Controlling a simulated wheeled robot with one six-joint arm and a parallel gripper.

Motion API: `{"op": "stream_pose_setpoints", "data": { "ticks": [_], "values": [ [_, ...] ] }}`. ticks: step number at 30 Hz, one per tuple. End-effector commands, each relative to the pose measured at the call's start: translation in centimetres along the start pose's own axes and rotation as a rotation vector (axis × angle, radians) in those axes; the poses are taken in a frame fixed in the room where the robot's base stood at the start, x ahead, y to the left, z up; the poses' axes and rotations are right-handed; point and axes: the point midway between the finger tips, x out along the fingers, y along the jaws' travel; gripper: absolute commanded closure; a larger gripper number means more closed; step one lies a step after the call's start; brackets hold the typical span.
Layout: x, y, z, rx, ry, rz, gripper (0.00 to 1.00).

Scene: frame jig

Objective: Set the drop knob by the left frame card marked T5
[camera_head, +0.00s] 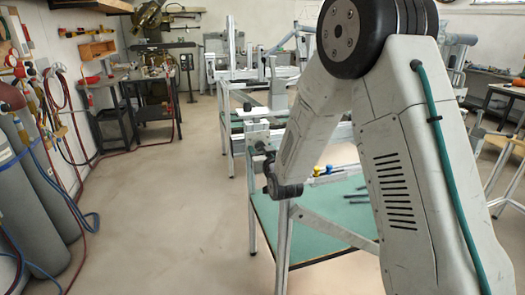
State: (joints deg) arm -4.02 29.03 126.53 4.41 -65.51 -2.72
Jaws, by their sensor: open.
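My gripper (262,149) is small and dark at the end of my arm, left of centre, over the left edge of the green-topped jig table (290,232). It holds nothing that I can see; its fingers are hard to make out. I cannot tell whether either is the drop knob. No card marked T5 can be read; my arm hides much of the table.
Dark bars (357,196) lie on the green top. A metal frame jig (240,68) stands behind. Grey gas cylinders (40,195) and hoses line the left wall. A dark workbench (150,85) stands at the back left. The floor (165,215) left of the table is clear.

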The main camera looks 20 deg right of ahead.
Motion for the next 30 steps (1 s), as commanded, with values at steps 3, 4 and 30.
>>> {"op": "stream_pose_setpoints", "data": {
  "ticks": [3,4,30],
  "values": [
    [-0.3,0.0,0.0,0.0,0.0,0.0,0.45],
    [-0.6,0.0,0.0,0.0,0.0,0.0,0.45],
    [-7.8,0.0,0.0,0.0,0.0,0.0,0.45]
  ]
}}
